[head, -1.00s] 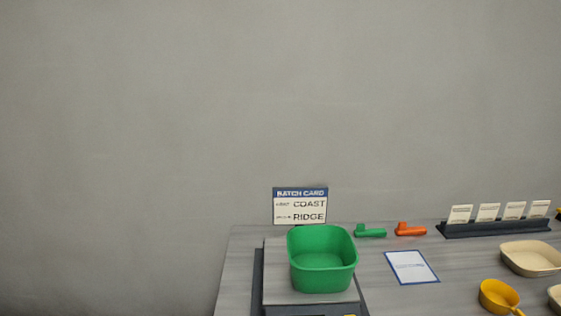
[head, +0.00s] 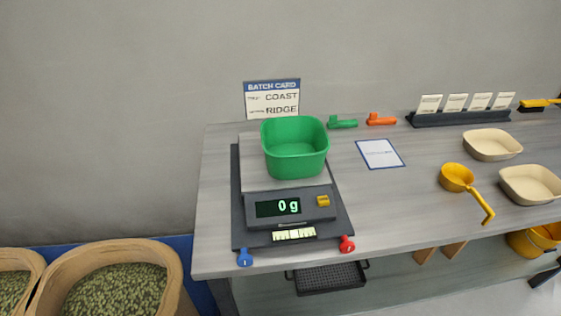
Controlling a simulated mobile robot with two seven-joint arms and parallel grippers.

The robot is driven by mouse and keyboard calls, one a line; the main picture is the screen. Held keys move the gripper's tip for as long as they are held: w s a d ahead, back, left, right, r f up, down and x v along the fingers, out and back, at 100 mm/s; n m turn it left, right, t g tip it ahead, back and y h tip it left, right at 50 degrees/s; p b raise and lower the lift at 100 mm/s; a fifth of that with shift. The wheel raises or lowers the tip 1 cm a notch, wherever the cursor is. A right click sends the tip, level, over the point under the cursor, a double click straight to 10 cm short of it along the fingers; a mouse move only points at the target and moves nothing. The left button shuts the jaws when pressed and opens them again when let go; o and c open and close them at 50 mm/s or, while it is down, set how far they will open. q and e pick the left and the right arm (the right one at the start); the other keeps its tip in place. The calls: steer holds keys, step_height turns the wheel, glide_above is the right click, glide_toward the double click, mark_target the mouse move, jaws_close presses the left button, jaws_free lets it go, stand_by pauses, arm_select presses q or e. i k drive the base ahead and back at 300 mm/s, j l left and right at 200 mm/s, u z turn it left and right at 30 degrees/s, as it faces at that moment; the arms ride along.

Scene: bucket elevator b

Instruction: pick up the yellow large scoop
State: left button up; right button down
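The yellow large scoop (head: 457,178) lies on the right part of the grey table in the head view. Its round cup is to the back left, and its bent handle (head: 483,205) runs toward the table's front edge. The cup looks empty. Neither of my grippers is clearly in view, and nothing touches the scoop.
A scale (head: 290,208) reading 0 g holds a green bin (head: 295,150) on the left of the table. Two cream trays (head: 492,145) (head: 531,184) stand beside the scoop. Sacks (head: 113,282) stand on the floor at left. Bare tabletop (head: 395,205) lies between scale and scoop.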

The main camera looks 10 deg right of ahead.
mark_target(454, 177)
steer(key=z, duration=1.5)
